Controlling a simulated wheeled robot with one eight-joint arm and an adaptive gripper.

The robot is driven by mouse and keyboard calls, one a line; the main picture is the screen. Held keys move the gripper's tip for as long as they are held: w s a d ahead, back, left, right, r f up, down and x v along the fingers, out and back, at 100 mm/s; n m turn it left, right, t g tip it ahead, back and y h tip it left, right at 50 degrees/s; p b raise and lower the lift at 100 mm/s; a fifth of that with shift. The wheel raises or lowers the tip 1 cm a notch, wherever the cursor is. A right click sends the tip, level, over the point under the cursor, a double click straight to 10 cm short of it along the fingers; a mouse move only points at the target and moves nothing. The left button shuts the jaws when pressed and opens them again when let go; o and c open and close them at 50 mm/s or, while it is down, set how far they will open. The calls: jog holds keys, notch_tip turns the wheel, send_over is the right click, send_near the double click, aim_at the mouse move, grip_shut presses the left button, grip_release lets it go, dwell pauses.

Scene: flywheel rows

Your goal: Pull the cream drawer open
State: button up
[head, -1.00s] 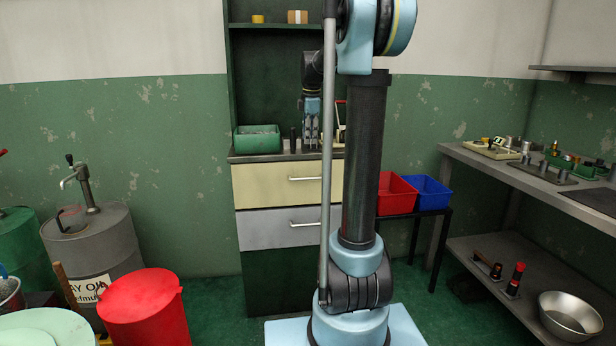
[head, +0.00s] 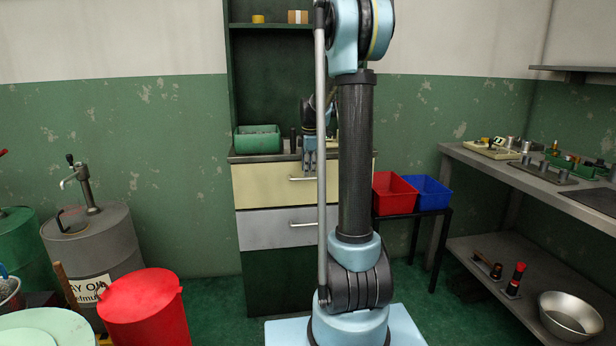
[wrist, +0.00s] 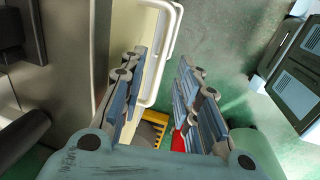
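The cream drawer (head: 262,187) is the upper drawer of the cabinet and looks shut, its front in line with the grey one below. Its pale bar handle (head: 297,179) is partly hidden behind my arm. My gripper (head: 309,168) points down at the handle. In the wrist view my gripper (wrist: 160,60) is open, with its fingers apart. The handle (wrist: 171,48) shows between and just beyond the fingertips, with the cream front (wrist: 146,38) to its left. I cannot tell whether any finger touches it.
A grey drawer (head: 270,229) is below. A green bin (head: 258,141) stands on the cabinet top. Red (head: 394,205) and blue (head: 427,203) bins sit on a stand at right. A red bin (head: 146,308) and drums are at left. The floor before the cabinet is partly clear.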

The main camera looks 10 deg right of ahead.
jog(key=shift+w+f, duration=0.15)
jog(key=shift+f, duration=0.6)
jog(key=shift+w+f, duration=0.1)
jog(key=shift+f, duration=0.65)
grip_shut()
jog(key=s, duration=2)
grip_release()
